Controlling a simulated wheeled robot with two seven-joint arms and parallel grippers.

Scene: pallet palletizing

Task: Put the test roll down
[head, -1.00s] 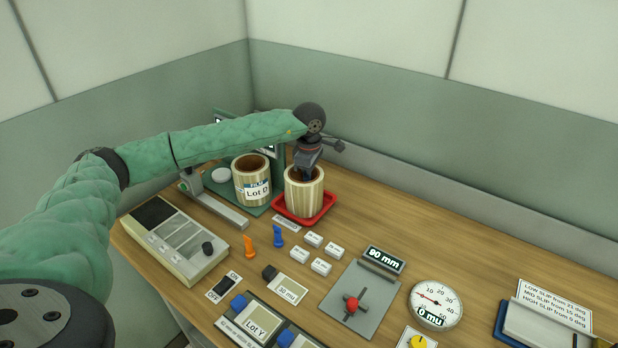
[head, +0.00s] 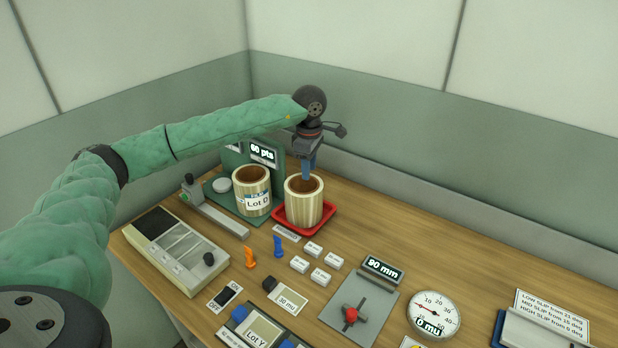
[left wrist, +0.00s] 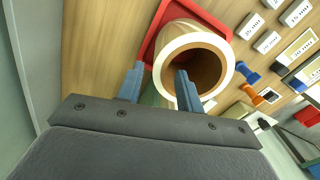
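The test roll (head: 303,207), a pale ribbed roll with a brown hollow core, stands upright in the red tray (head: 332,212). It also shows in the left wrist view (left wrist: 170,72), its open end facing the camera. My left gripper (head: 308,178) is above the roll at its back rim, pointing down. In the left wrist view its two blue fingers (left wrist: 158,88) are apart with nothing clamped between them; one overlaps the roll's opening, the other lies outside the rim. My right gripper is out of view.
A second roll labelled Lot D (head: 252,190) stands close left of the tray on a green stand with a "60 pts" display (head: 262,152). White blocks (head: 313,249), an orange peg (head: 250,256) and a blue peg (head: 279,246) are in front. Bare wood lies right of the tray.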

